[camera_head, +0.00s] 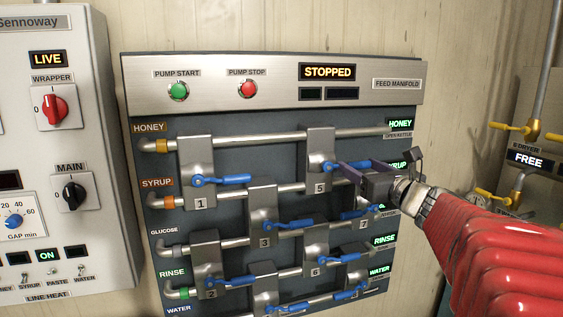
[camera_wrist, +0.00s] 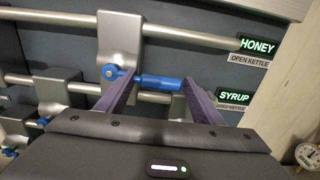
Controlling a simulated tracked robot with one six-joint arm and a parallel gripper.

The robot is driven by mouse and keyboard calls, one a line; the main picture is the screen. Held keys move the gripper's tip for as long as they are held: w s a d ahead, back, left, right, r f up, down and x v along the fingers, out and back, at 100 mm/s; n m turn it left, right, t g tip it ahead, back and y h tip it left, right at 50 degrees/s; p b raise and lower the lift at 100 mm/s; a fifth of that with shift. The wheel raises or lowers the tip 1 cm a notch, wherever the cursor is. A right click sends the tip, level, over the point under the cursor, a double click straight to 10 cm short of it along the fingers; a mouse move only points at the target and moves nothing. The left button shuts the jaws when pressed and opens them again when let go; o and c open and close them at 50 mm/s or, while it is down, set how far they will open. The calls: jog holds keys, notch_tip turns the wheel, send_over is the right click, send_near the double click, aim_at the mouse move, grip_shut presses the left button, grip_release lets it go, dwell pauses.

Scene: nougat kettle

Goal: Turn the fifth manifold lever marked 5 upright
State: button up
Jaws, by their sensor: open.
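The lever marked 5 (camera_head: 330,166) is blue and sits on the grey valve block marked 5 (camera_head: 320,145), on the honey and syrup pipes. It lies about level, its handle pointing right. In the wrist view the same blue lever (camera_wrist: 158,81) runs sideways between my open fingers. My gripper (camera_head: 352,172) is at this lever, its purple fingers (camera_wrist: 160,98) apart on either side of the handle. The gripper hides part of the handle in the head view. I cannot tell whether either finger touches it.
Other blue levers sit close by: lever 1 (camera_head: 221,180) to the left, lever 3 (camera_head: 289,225) and lever 7 (camera_head: 360,214) below. The pump panel (camera_head: 270,85) above reads STOPPED. Yellow-handled valves (camera_head: 525,130) stand at the right.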

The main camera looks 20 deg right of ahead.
jog(key=shift+w, duration=0.55)
jog(key=shift+c, duration=0.4)
jog(key=c, duration=1.4)
